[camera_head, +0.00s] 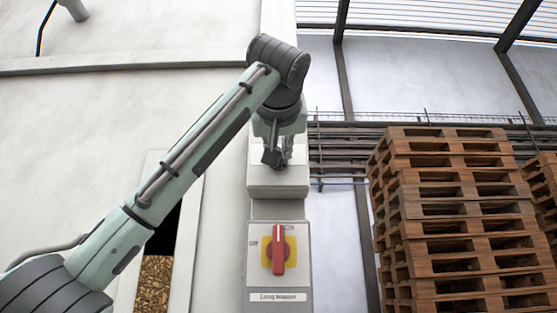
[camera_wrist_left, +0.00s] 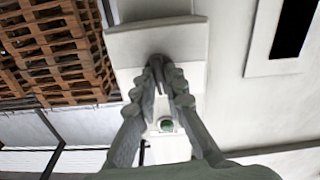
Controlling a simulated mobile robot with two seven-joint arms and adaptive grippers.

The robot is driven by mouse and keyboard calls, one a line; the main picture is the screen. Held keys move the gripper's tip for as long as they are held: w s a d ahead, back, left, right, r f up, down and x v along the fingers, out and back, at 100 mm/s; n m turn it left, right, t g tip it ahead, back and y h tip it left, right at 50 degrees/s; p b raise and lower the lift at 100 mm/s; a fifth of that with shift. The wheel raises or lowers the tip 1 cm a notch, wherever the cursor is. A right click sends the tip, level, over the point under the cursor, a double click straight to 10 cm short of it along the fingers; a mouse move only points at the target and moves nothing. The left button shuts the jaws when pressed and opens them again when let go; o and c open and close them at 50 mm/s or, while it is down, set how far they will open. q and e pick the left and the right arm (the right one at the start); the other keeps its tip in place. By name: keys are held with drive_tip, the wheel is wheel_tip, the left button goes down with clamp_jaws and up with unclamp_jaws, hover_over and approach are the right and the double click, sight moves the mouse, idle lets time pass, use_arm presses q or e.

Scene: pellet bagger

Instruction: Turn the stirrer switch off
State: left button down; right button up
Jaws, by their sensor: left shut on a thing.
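My left gripper (camera_head: 275,155) reaches in from the left to the front of a pale box on the column, above the red switch. In the wrist view its fingers (camera_wrist_left: 166,75) are shut on a small dark switch knob (camera_wrist_left: 157,61) on the pale box (camera_wrist_left: 196,42). The fingers hide much of the knob, so I cannot tell which way it points. A small green round part (camera_wrist_left: 166,125) shows between the fingers. My right gripper is not in view.
Below the box, a red rotary switch (camera_head: 278,252) on a yellow plate has its handle upright; its label (camera_head: 278,297) is hard to read. Stacked wooden pallets (camera_head: 455,215) stand at the right. A dark opening with golden pellets (camera_head: 154,283) is at lower left.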

use_arm(q)
drive_tip(key=shift+n+b, duration=0.5)
drive_tip(key=shift+n, duration=1.8)
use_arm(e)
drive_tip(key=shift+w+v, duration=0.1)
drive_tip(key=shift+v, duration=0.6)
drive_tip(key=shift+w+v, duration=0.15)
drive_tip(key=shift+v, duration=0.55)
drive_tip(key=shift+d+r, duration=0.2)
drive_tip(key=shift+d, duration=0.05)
use_arm(q)
drive_tip(key=c, duration=1.6)
unclamp_jaws()
drive_tip(key=s, duration=1.2)
drive_tip(key=shift+s, duration=0.1)
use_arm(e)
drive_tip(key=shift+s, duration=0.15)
